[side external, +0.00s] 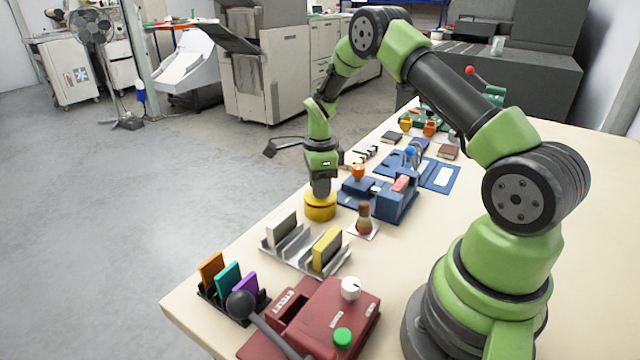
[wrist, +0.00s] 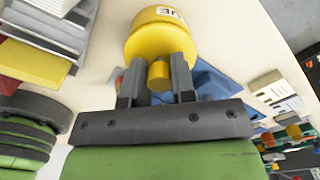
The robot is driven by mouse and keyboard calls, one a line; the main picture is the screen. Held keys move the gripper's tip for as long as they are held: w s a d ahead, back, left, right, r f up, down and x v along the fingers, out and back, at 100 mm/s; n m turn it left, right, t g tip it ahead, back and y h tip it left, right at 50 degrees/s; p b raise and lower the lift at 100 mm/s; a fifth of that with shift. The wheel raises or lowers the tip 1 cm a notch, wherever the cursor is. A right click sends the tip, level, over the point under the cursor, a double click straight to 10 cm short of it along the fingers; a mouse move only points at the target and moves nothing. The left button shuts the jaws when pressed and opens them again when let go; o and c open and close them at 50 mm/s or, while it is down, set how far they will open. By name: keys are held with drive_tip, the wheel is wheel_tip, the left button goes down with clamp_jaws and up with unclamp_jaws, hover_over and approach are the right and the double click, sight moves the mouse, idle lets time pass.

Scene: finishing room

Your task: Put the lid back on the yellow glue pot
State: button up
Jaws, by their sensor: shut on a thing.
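The yellow glue pot (side external: 320,213) stands upright near the table's left edge, and its white label shows upside down in the wrist view (wrist: 172,14). My gripper (side external: 321,190) points down right over the pot. In the wrist view my gripper (wrist: 158,72) has its two grey fingers on either side of a yellow knob (wrist: 160,76), shut on it. The knob belongs to the yellow lid (wrist: 158,42), which lines up with the pot's top. I cannot tell whether the lid rests on the pot or is slightly above it.
A metal rack (side external: 285,256) with a whitish and a yellow block stands in front of the pot. A blue fixture (side external: 395,205) and a wooden-handled tool (side external: 364,217) are to its right. A dark red machine (side external: 325,315) and a black card holder (side external: 240,305) are nearer the camera.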

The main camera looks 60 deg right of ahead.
drive_tip(key=o, duration=1.5)
drive_tip(key=shift+r, duration=3.5)
clamp_jaws()
drive_tip(key=shift+f, duration=0.15)
